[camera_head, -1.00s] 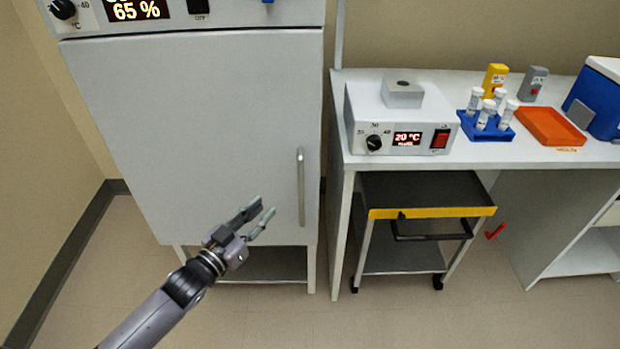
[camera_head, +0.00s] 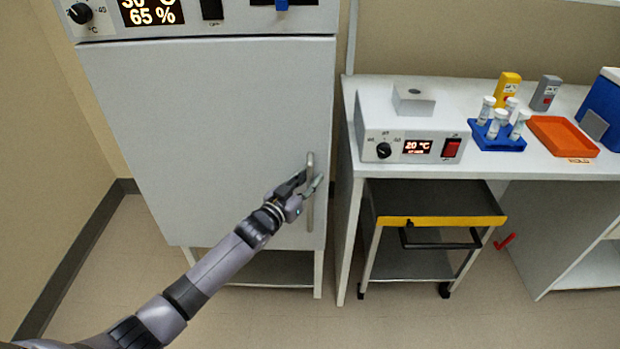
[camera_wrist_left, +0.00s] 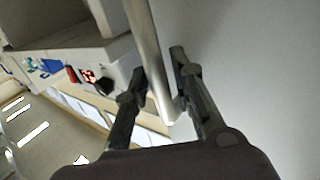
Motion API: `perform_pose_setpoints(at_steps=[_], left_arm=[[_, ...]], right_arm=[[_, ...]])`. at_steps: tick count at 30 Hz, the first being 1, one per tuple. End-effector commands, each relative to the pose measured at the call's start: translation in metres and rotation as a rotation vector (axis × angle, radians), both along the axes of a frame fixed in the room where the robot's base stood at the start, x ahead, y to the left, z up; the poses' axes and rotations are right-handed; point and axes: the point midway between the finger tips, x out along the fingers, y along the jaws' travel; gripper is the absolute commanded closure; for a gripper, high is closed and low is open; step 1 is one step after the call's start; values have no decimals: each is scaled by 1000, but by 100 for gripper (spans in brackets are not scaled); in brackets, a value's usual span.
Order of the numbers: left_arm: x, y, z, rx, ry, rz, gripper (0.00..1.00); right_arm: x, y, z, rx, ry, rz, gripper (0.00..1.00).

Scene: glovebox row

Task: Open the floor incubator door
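The floor incubator (camera_head: 205,130) stands at the left in the head view, with its large grey door shut. A vertical metal bar handle (camera_head: 310,205) is on the door's right side. My left gripper (camera_head: 312,182) is at the upper half of the handle. In the left wrist view the fingers (camera_wrist_left: 158,80) are open, one on each side of the handle (camera_wrist_left: 150,50), with gaps beside the bar. My right gripper is in neither view.
A white bench (camera_head: 460,172) stands right of the incubator, holding a small heater box (camera_head: 410,135), a blue tube rack (camera_head: 497,142) and an orange tray (camera_head: 563,137). A cart (camera_head: 435,222) with a yellow edge is under the bench. Floor before the incubator is clear.

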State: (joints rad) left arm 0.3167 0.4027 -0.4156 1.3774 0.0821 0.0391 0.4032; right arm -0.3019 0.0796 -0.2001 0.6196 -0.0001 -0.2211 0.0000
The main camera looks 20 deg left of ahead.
Motion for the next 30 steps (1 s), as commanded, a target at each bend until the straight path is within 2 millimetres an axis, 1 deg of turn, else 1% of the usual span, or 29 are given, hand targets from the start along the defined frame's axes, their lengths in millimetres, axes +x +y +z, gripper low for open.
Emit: perform_pose_setpoints(at_steps=[8, 18, 30], left_arm=[[1, -1, 0, 0, 0, 0, 78], [1, 0, 0, 0, 0, 0, 100], [1, 0, 0, 0, 0, 0, 100]], right_arm=[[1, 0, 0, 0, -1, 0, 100], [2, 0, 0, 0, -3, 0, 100], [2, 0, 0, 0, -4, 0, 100]])
